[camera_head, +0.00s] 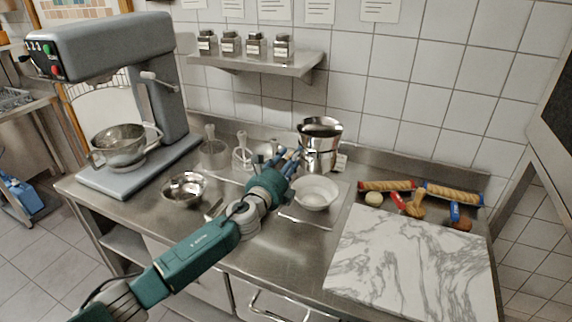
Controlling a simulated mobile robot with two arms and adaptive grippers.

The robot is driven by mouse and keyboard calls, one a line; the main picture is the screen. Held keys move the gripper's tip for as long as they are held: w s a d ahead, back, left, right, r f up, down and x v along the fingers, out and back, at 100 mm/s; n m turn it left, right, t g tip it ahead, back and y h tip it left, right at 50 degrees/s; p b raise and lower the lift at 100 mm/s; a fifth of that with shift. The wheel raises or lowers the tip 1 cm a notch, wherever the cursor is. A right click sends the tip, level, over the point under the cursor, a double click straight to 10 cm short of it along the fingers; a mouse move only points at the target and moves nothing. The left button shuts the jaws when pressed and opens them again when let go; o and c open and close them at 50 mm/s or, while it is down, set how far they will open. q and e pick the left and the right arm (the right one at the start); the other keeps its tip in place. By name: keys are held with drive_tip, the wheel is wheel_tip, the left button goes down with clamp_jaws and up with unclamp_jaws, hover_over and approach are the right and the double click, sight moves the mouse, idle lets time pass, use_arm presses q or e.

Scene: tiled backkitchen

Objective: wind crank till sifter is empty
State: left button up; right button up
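The sifter (319,157) is a shiny metal cup with a dark upper opening, at the back middle of the steel counter. A white bowl (317,194) stands in front of and below it. My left arm reaches in from the lower left, and my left gripper (293,157) is at the left side of the sifter. The crank cannot be made out; the gripper may cover it. The fingers are too small to tell whether they are open or shut. What is inside the sifter does not show. My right gripper is not in view.
A metal bowl (184,189) and small utensils stand left of my arm. A large grey mixer (110,50) is at the left. A shelf with jars (256,62) hangs above.

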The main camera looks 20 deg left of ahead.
use_arm(q)
drive_tip(key=s, duration=1.1)
drive_tip(key=shift+s+a, duration=0.25)
drive_tip(key=shift+s, duration=0.1)
drive_tip(key=shift+f, duration=0.1)
drive_tip(key=w+n+b, duration=0.3)
drive_tip(key=w+n, duration=0.1)
drive_tip(key=n, duration=0.5)
drive_tip(key=w+n+b, duration=0.3)
drive_tip(key=w+n, duration=0.1)
drive_tip(key=n, duration=0.6)
drive_tip(key=w+n+b, duration=0.3)
drive_tip(key=w+n, duration=0.1)
drive_tip(key=n, duration=0.6)
drive_tip(key=shift+d+b, duration=0.2)
drive_tip(key=shift+b, duration=0.2)
